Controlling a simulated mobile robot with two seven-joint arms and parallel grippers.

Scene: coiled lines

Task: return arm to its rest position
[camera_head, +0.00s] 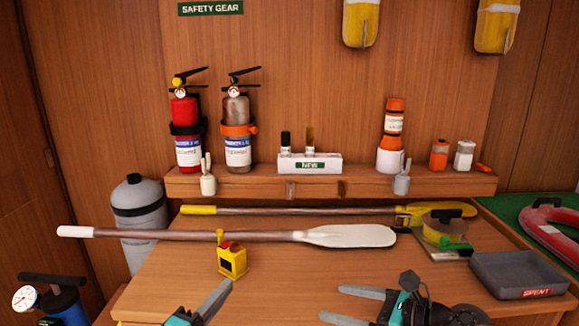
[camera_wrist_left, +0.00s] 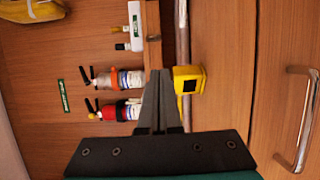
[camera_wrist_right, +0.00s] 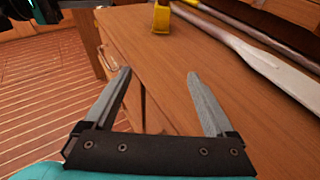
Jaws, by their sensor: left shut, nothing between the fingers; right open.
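My left gripper (camera_head: 214,301) is at the lower middle of the head view, in front of the yellow box (camera_head: 232,261) on the bench. In the left wrist view its fingers (camera_wrist_left: 158,75) are together with nothing between them, and the yellow box (camera_wrist_left: 189,79) shows just beside the tips. My right gripper (camera_head: 333,303) is at the lower right, its fingers pointing left over the bench's front part. In the right wrist view its fingers (camera_wrist_right: 158,75) are wide apart and empty, with the yellow box (camera_wrist_right: 161,17) beyond them.
A white-bladed paddle (camera_head: 345,236) lies across the wooden bench (camera_head: 165,290), with a yellow paddle (camera_head: 300,211) behind it. A grey SPENT tray (camera_head: 519,274) is at the right. Two extinguishers (camera_head: 186,130) stand on the shelf (camera_head: 330,180). A pump with a gauge (camera_head: 62,300) is at the lower left.

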